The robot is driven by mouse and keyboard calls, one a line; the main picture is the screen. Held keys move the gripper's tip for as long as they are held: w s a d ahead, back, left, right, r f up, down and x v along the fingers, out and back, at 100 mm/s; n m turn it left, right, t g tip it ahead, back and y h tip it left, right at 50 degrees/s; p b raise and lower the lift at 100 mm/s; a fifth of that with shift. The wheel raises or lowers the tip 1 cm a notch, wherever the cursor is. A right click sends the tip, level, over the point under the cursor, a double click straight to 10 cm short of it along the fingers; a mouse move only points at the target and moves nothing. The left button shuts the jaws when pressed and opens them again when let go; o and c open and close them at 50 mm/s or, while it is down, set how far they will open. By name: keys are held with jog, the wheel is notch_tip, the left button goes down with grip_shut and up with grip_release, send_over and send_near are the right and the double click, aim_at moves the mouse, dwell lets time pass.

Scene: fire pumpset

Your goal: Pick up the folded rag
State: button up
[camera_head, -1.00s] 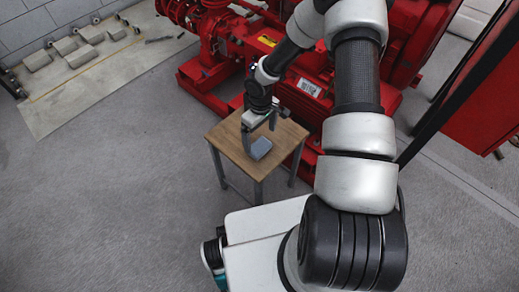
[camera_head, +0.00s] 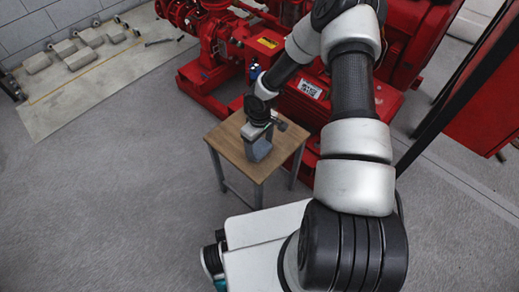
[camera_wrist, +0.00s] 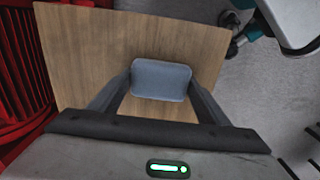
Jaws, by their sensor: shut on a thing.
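The folded rag (camera_wrist: 161,80) is a grey-blue rounded rectangle. In the wrist view it sits between the two fingers of my gripper (camera_wrist: 160,88), with a fingertip against its left and right sides. In the head view the rag (camera_head: 260,150) shows over the small wooden table (camera_head: 231,140), with my gripper (camera_head: 257,148) down at it from above. My gripper is shut on the rag. I cannot tell whether the rag still touches the table top.
A red pump set (camera_head: 300,95) stands right behind the table. A red cabinet (camera_head: 485,105) is at the right. Several grey blocks (camera_head: 80,58) lie on a pale mat at the far left. The grey floor (camera_head: 110,210) left of the table is clear.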

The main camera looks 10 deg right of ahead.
aim_at(260, 147)
notch_tip(260, 147, up, 10)
jog(key=p, duration=0.3)
dwell(0.3)
jog(key=o, duration=0.5)
jog(key=shift+c, duration=0.2)
jog(key=c, duration=0.3)
jog(key=shift+d, duration=0.1)
jog(key=shift+c, duration=0.2)
